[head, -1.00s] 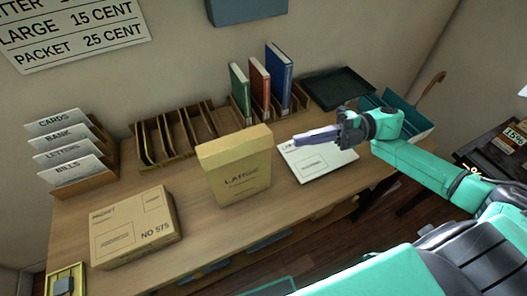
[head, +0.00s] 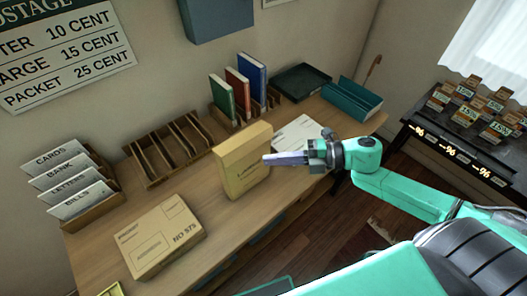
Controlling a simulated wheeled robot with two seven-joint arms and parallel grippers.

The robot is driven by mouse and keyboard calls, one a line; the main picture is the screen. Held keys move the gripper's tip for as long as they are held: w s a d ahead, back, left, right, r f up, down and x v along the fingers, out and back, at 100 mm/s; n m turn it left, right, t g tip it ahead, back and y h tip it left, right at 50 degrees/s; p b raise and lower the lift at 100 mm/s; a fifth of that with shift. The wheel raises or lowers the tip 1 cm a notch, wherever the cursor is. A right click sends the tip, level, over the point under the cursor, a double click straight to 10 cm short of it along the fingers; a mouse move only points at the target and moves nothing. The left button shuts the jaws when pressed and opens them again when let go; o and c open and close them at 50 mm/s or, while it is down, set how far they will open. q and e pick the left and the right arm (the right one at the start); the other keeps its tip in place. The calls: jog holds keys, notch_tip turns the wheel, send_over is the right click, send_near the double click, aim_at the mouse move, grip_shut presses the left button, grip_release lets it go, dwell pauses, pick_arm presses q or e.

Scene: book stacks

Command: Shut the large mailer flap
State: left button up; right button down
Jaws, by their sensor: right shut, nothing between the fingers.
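The large mailer (head: 241,180) is a yellow upright box marked LARGE, standing near the front edge of the table. Its flap (head: 243,138) is the band along the top, overhanging the front face; I cannot tell whether it is fully shut. My right gripper (head: 266,158) comes in from the right and is shut and empty. Its fingertips overlap the mailer's right edge just below the flap in the head view; I cannot tell whether they touch it. My left gripper is not in view.
A packet box (head: 160,237) lies left of the mailer. A white envelope (head: 297,134) lies flat behind my right gripper. Book slots with three books (head: 238,90), an empty wooden rack (head: 170,150) and a card sorter (head: 70,185) line the back. A dark tray (head: 301,82) sits back right.

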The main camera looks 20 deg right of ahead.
aim_at(248, 154)
jog(key=w, duration=0.2)
jog(key=w+a+f, duration=0.1)
jog(key=shift+w+p, duration=0.15)
jog(key=shift+p, duration=0.2)
jog(key=shift+w+a+f, duration=0.1)
jog(key=shift+w+f, duration=0.05)
jog(key=shift+w, duration=0.25)
jog(key=shift+s+a, duration=0.1)
jog(key=shift+a, duration=0.05)
jog(key=f+b, duration=0.1)
jog(key=b, duration=0.2)
jog(key=f+n+y+b, duration=0.1)
jog(key=b, duration=0.2)
jog(key=f+t+y+b, duration=0.1)
jog(key=b, duration=0.2)
jog(key=shift+w+a+f+n, duration=0.1)
jog(key=shift+w+n, duration=0.2)
jog(key=shift+n, duration=0.1)
jog(key=shift+r, duration=0.35)
